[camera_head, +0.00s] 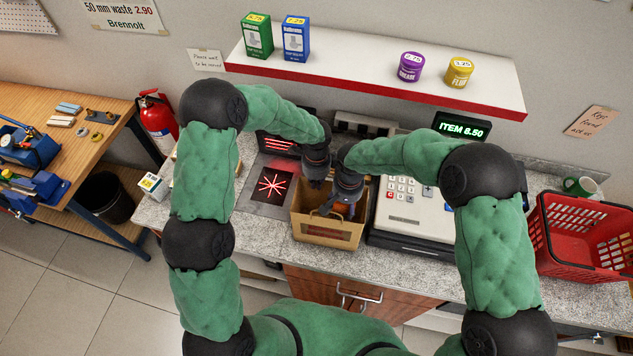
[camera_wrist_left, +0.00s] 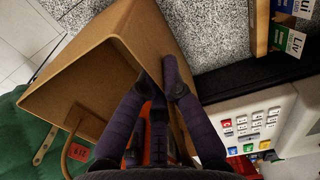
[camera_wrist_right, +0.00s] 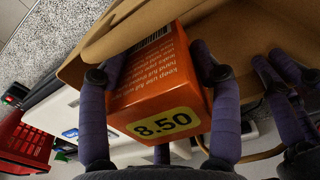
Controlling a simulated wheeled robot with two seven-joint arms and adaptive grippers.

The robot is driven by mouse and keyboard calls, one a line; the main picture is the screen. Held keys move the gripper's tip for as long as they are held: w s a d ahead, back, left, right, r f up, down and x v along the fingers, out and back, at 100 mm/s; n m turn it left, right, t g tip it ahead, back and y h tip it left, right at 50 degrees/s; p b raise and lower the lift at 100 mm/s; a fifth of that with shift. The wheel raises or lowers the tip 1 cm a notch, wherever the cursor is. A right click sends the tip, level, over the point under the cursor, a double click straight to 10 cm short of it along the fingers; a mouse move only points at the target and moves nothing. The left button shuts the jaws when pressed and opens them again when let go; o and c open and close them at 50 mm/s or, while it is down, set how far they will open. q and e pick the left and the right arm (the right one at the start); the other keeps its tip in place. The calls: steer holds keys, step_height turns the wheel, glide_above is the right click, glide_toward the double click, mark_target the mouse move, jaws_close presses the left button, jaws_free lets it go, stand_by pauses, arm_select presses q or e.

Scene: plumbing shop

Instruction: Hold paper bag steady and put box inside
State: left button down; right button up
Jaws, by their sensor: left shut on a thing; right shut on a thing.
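The brown paper bag (camera_head: 328,236) stands open on the counter, left of the cash register. My left gripper (camera_head: 316,180) is shut on the bag's rim at the far side; the left wrist view shows its fingers at the bag's wall (camera_wrist_left: 112,62). My right gripper (camera_head: 332,204) points down into the bag's mouth. In the right wrist view it is shut on an orange box (camera_wrist_right: 155,85) with a yellow 8.50 label, with the bag's brown walls (camera_wrist_right: 240,28) close by.
The cash register (camera_head: 405,215) stands just right of the bag. The scanner plate (camera_head: 271,186) lies to its left. A shelf (camera_head: 370,78) hangs above the counter.

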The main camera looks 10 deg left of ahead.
steer(key=shift+f, duration=1.5)
steer(key=o, duration=1.8)
steer(key=shift+r, duration=0.1)
steer(key=shift+c, duration=0.2)
step_height(320, 180, up, 12)
steer(key=shift+r, duration=0.1)
arm_select(q)
steer(key=c, duration=1.3)
jaws_free()
